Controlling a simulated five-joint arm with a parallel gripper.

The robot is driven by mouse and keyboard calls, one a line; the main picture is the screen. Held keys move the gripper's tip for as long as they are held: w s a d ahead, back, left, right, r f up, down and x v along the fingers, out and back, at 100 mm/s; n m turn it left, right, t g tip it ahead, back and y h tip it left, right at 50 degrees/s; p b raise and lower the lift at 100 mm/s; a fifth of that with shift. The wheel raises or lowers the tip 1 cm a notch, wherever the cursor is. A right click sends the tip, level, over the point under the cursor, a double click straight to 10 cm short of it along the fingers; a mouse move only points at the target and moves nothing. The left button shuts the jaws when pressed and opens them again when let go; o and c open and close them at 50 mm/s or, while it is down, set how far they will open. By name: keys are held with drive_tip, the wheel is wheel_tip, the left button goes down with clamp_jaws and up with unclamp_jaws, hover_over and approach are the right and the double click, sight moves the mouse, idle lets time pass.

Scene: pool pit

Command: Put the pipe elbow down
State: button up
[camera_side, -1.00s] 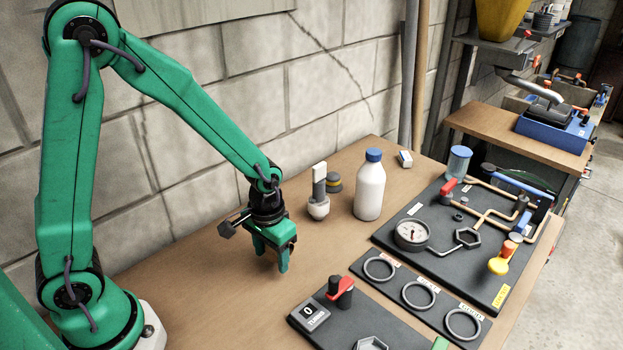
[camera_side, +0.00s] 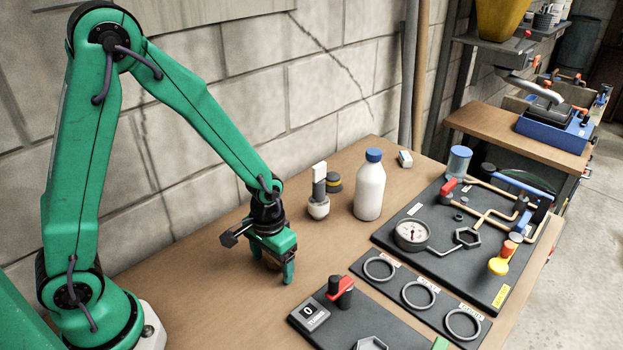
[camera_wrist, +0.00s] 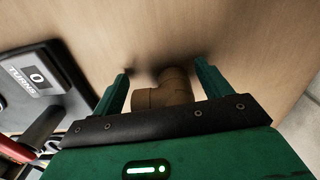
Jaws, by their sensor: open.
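The pipe elbow (camera_wrist: 165,92) is a brown bent fitting. In the wrist view it lies between my two green fingers, against the wooden table top, with a dark shadow at its far side. My gripper (camera_wrist: 162,74) is open, with a visible gap between the elbow and at least the left finger. In the side view my gripper (camera_side: 272,266) points down, low over the bench (camera_side: 215,300), left of the red-handled valve. The elbow is mostly hidden by the fingers there, so I cannot tell exactly how it rests.
A counter panel with a red-handled valve (camera_side: 341,287) stands close to the right of my gripper. A ring panel (camera_side: 400,272) and a gauge board (camera_side: 411,235) lie further right. A white bottle (camera_side: 369,190) and a small grey-white fitting (camera_side: 319,195) stand behind. Bare bench lies to the left.

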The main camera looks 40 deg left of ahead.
drive_tip(key=shift+r, duration=0.1)
wheel_tip(320, 180, up, 12)
idle(0.9)
drive_tip(key=shift+d+r, duration=0.1)
idle(0.4)
drive_tip(key=s+a+r+t, duration=0.5)
drive_tip(key=s+r, duration=0.5)
drive_tip(key=r, duration=0.1)
drive_tip(key=shift+s+a+r+m+t, duration=0.25)
drive_tip(key=shift+r+m+t, duration=0.05)
drive_tip(key=shift+r+m, duration=0.1)
